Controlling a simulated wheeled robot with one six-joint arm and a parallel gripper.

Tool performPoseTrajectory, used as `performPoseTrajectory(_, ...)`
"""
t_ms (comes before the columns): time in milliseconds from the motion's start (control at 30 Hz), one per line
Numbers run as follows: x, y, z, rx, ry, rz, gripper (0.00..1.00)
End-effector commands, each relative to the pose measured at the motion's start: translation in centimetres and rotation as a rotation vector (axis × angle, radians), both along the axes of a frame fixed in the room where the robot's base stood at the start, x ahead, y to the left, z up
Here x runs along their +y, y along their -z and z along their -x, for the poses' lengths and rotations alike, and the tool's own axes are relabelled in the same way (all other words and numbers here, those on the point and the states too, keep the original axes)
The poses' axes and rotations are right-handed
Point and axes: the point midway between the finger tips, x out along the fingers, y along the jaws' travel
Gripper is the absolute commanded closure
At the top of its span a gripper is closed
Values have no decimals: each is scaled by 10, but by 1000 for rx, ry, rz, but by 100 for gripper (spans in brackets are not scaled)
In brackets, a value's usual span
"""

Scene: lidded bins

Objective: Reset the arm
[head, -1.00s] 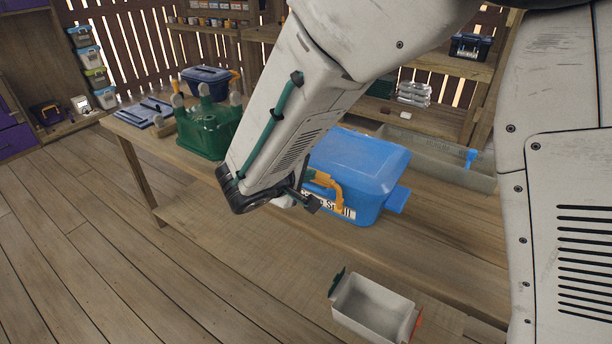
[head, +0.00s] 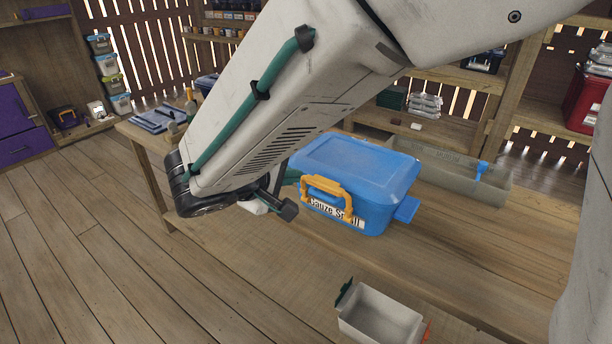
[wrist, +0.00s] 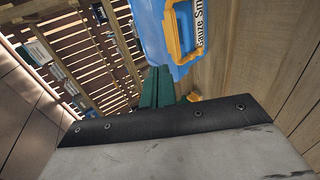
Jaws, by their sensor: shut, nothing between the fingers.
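My gripper (wrist: 158,88) shows in the wrist view as dark green fingers, closed together with nothing between them. In the head view my pale arm crosses the upper middle and hides most of the gripper. The blue lidded bin (head: 352,172) stands on the wooden bench behind the arm, lid down, with a yellow handle (head: 328,194) and a "Gauze" label. In the wrist view the blue bin (wrist: 150,30) lies beyond the fingers, and no contact shows.
A small grey open bin (head: 380,318) is at the lower right. A long grey trough (head: 450,178) stands behind the blue bin. Blue flat pieces (head: 150,120) lie at the bench's left end. The wooden floor (head: 80,240) at left is clear.

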Motion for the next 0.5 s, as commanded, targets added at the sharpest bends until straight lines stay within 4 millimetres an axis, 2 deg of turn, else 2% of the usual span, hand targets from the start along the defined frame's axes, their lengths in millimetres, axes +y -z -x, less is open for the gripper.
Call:
performPoseTrajectory(200,12,-14,16,1,-2,2,100)
performPoseTrajectory(333,12,-12,21,44,-16,32,100)
performPoseTrajectory(433,0,6,40,170,-5,63,100)
performPoseTrajectory(500,-21,11,57,268,29,51,100)
